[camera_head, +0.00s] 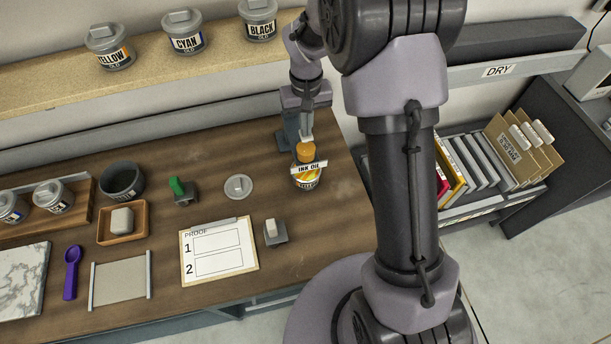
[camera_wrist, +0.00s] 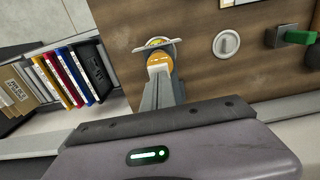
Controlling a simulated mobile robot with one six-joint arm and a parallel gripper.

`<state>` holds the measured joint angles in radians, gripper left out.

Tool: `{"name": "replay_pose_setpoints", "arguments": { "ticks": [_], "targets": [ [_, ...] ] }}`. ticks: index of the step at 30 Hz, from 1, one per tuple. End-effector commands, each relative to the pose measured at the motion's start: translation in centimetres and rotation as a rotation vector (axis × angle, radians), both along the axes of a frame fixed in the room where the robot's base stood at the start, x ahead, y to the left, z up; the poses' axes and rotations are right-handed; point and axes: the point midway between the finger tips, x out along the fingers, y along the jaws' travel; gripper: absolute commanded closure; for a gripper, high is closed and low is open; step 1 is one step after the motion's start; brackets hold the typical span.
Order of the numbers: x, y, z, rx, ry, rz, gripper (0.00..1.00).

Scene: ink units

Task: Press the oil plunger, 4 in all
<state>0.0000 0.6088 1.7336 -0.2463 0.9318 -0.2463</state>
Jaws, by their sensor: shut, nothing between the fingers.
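The ink oil can (camera_head: 306,178) stands on the brown bench near its right end, with an orange plunger (camera_head: 306,152) on top and a white "INK OIL" label plate. My gripper (camera_head: 306,137) is above it, pointing down, shut and empty. Its tips are at the top of the plunger, touching or nearly so. In the wrist view the shut fingers (camera_wrist: 158,64) lie over the orange plunger (camera_wrist: 172,66), and part of the can (camera_wrist: 158,42) shows beyond them. How far the plunger is pressed down cannot be told.
Ink jars (camera_head: 187,32) stand on the shelf behind. A rack of folders (camera_head: 470,165) stands to the right.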

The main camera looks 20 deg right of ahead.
Motion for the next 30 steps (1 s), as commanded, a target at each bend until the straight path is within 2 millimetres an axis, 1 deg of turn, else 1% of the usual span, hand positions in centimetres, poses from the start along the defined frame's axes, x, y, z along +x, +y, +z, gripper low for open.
{"name": "replay_pose_setpoints", "arguments": {
  "ticks": [10,17,20,27,30],
  "targets": [
    [0.0,0.0,-1.4,0.000,0.001,0.000,1.00],
    [0.0,0.0,-1.2,0.000,0.002,0.000,1.00],
    [0.0,0.0,-0.7,0.000,0.002,0.000,1.00],
    [0.0,0.0,1.4,0.000,0.001,0.001,1.00],
    [0.0,0.0,1.8,0.000,0.001,0.000,1.00]
  ]
}}
